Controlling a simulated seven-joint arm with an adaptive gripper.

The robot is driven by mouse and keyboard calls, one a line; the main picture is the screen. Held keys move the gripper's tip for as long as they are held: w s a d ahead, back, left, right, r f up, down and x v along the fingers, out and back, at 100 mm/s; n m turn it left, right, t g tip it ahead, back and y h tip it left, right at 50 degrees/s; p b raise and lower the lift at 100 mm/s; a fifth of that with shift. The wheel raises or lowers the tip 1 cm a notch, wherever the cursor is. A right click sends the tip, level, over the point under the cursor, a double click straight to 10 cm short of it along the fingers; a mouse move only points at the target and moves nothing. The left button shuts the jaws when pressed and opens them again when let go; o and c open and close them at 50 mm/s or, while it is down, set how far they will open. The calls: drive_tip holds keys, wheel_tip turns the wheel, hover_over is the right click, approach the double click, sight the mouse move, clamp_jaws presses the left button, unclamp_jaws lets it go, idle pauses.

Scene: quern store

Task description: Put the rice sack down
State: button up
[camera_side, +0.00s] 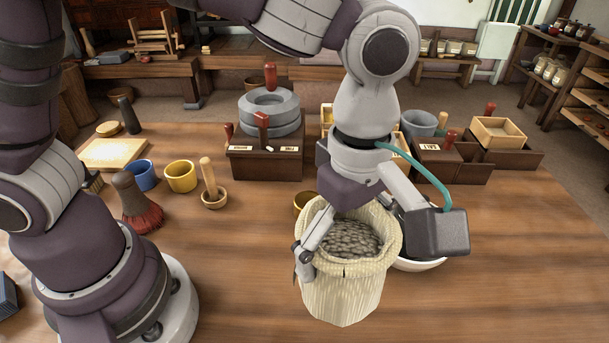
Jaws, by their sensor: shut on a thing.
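The rice sack (345,290) is a cream, ribbed, open-topped sack with a rolled rim, filled with greyish grains. It is upright at the front centre of the table. My gripper (368,250) comes down over it and is shut on the sack, with one finger at its left side and the other at the right by the rim. The gripper's body hides part of the rim and the back of the sack. I cannot tell whether the sack's base touches the wooden table (235,270).
A white bowl (425,265) is partly hidden behind the sack. A mortar with pestle (213,197), yellow cup (181,177), blue cup (142,175) and brush (137,203) stand left. Table is clear front left and far right.

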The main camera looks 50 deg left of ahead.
drive_tip(key=shift+w+a+r+m, duration=0.15)
drive_tip(key=shift+w+a+r, duration=0.05)
drive_tip(key=shift+r, duration=0.4)
drive_tip(key=shift+w+a+r+m, duration=0.15)
drive_tip(key=shift+r, duration=0.4)
drive_tip(key=w+a+m, duration=0.4)
drive_tip(key=a+m, duration=0.4)
drive_tip(key=a, duration=0.1)
drive_tip(key=w+a+m, duration=0.4)
drive_tip(key=a+m, duration=0.4)
drive_tip(key=a+f, duration=0.2)
drive_tip(key=f, duration=0.1)
drive_tip(key=s+a+f, duration=0.1)
drive_tip(key=a+f, duration=0.1)
drive_tip(key=f, duration=0.1)
drive_tip(key=a+f, duration=0.2)
drive_tip(key=f, duration=0.1)
drive_tip(key=shift+s+a+f, duration=0.2)
drive_tip(key=shift+s+f, duration=0.1)
drive_tip(key=shift+s, duration=0.05)
drive_tip(key=shift+f, duration=0.1)
drive_tip(key=o, duration=1)
drive_tip(key=shift+c, duration=0.2)
